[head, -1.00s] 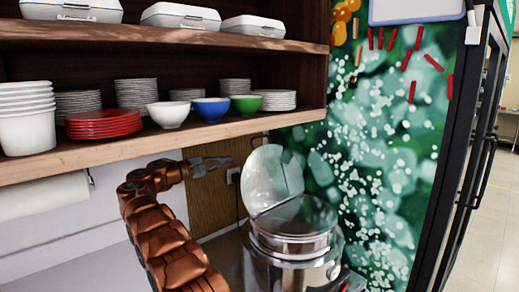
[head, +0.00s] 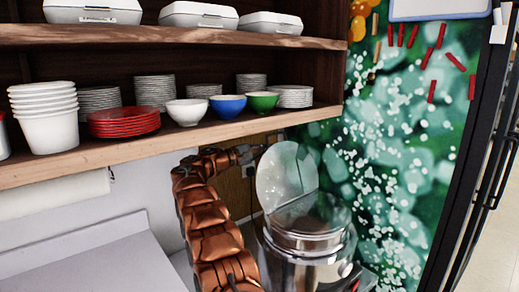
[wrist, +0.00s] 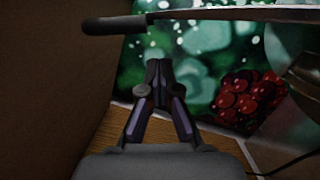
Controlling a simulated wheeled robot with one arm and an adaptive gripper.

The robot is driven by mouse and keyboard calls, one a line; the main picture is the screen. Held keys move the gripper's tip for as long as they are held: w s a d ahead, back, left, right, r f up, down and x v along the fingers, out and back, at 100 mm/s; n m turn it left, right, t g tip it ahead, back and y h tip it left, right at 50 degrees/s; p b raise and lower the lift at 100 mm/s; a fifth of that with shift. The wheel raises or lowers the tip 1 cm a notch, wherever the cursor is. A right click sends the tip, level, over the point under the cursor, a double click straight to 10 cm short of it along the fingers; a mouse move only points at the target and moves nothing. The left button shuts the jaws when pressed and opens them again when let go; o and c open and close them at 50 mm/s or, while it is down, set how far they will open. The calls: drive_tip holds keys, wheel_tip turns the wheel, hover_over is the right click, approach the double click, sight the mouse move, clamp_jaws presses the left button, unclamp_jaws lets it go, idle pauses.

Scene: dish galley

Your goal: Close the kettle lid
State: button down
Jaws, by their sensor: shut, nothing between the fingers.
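The kettle (head: 305,246) is a shiny metal pot at the lower right of the head view. Its round, pale lid (head: 284,172) stands open, tilted up nearly upright at the rear left of the rim. My gripper (head: 261,149) is at the lid's upper left edge, its tips partly hidden there; I cannot tell whether they touch the lid. In the wrist view my gripper (wrist: 158,72) has its two fingers together with nothing between them.
A wooden shelf (head: 190,135) with bowls and stacked plates hangs above my arm. A green patterned panel (head: 385,170) stands right of the kettle, with a dark-framed door beyond. A pale counter (head: 90,255) at lower left is clear.

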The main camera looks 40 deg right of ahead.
sight(281, 147)
drive_tip(key=shift+s+a+r+p, duration=0.1)
drive_tip(key=shift+s+r, duration=0.1)
drive_tip(key=shift+s, duration=0.3)
drive_tip(key=shift+s+a+r+p, duration=0.15)
drive_tip(key=shift+s+r, duration=0.1)
drive_tip(key=shift+s, duration=0.3)
drive_tip(key=shift+s+d+r+p, duration=0.1)
drive_tip(key=shift+s+r, duration=0.1)
drive_tip(key=shift+s, duration=0.3)
drive_tip(key=shift+s, duration=0.1)
